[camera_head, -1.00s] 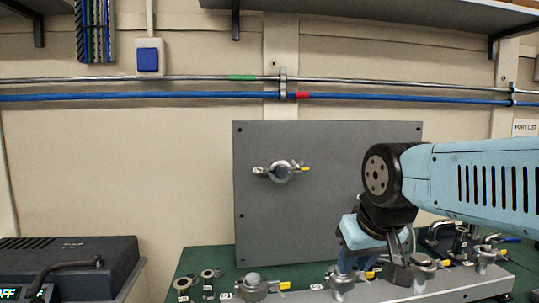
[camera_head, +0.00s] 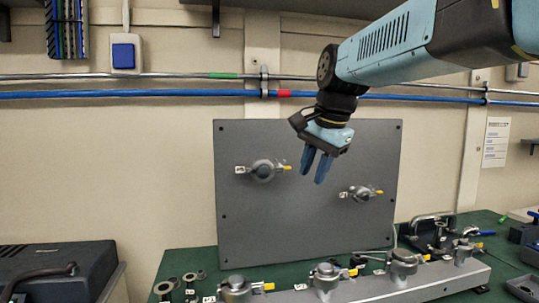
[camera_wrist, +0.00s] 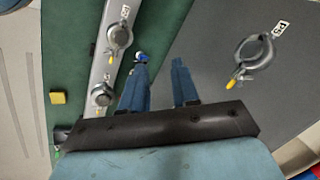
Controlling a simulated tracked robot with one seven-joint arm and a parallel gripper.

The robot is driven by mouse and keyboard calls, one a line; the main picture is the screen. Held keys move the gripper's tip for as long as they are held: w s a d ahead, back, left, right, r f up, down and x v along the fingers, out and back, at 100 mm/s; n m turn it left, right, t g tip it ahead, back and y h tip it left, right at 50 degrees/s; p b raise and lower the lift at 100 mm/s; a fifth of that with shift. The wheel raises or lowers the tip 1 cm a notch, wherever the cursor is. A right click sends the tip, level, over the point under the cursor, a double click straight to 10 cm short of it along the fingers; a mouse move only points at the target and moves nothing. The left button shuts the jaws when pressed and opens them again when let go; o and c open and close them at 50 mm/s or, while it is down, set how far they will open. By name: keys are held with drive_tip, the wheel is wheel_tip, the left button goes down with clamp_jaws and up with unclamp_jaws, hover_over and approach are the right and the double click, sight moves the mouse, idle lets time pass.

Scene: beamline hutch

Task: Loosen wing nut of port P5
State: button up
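A grey upright panel (camera_head: 300,235) carries two round clamped ports, each with a yellow-tipped wing nut. The left panel port (camera_head: 263,170) shows in the wrist view as a clamp ring (camera_wrist: 256,52), beside a label (camera_wrist: 281,29) that seems to read P5. Its yellow wing nut (camera_wrist: 235,79) is on the clamp's lower edge there. The right panel port (camera_head: 361,193) is lower on the panel; its label is too small to read. My gripper (camera_head: 316,176) is open and empty in front of the panel, between the two ports and apart from both.
A grey rail (camera_head: 400,282) with several clamped ports stands on the green bench (camera_head: 185,262) below the panel. A toggle-clamp fixture (camera_head: 432,232) is at the right. A black instrument box (camera_head: 60,268) is at the left. Pipes (camera_head: 150,95) run along the wall.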

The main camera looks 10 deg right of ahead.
drive_tip(key=w+d+r+m+y, duration=0.1)
drive_tip(key=w+d+r+m, duration=0.1)
drive_tip(key=w+r+m, duration=0.7)
drive_tip(key=m+g+y, duration=0.1)
drive_tip(key=m+g, duration=0.1)
drive_tip(key=m, duration=0.3)
approach(280, 163)
drive_tip(key=shift+m+t+y, duration=0.3)
drive_tip(key=x, duration=0.7)
drive_tip(key=shift+d+f, duration=0.1)
drive_tip(key=shift+d, duration=0.05)
drive_tip(key=shift+c, duration=0.3)
clamp_jaws()
